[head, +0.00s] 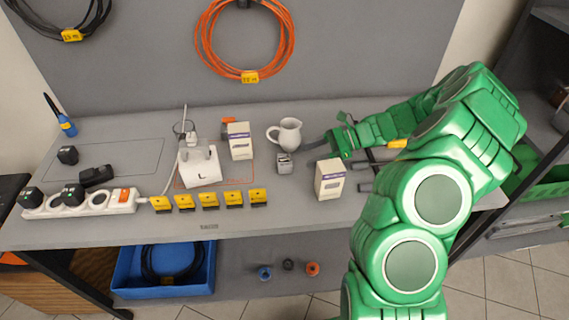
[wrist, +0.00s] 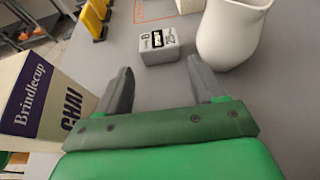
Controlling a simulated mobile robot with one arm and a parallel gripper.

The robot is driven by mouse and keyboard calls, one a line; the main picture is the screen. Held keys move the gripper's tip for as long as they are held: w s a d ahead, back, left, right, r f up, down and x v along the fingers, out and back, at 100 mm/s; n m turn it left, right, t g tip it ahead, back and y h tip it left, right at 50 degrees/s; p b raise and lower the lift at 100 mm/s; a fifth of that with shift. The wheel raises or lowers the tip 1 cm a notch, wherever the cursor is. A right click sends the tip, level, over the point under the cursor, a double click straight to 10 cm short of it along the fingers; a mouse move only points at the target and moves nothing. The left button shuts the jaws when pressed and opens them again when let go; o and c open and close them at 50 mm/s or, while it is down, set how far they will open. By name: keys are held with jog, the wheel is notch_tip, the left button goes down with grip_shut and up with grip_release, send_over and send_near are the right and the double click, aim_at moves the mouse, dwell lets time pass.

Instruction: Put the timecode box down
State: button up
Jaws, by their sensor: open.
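The timecode box is a small grey box with a dark display (wrist: 159,46). It sits upright on the grey worktop, and in the head view it shows just in front of the white jug (head: 284,163). My gripper (head: 318,148) is to its right in the head view. In the wrist view my gripper (wrist: 160,72) has its two dark fingers apart with nothing between them. The box stands just beyond the fingertips, apart from them.
A white jug (head: 288,133) stands close behind the box. A chai carton (head: 330,180) is near my gripper, and another carton (head: 240,142) stands further left. Several yellow tags (head: 209,200) line the front. A white power strip (head: 80,204) and a white adapter (head: 200,166) lie left.

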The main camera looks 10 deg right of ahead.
aim_at(295, 167)
jog(key=shift+x, duration=3)
jog(key=c, duration=0.8)
jog(key=shift+r, duration=5)
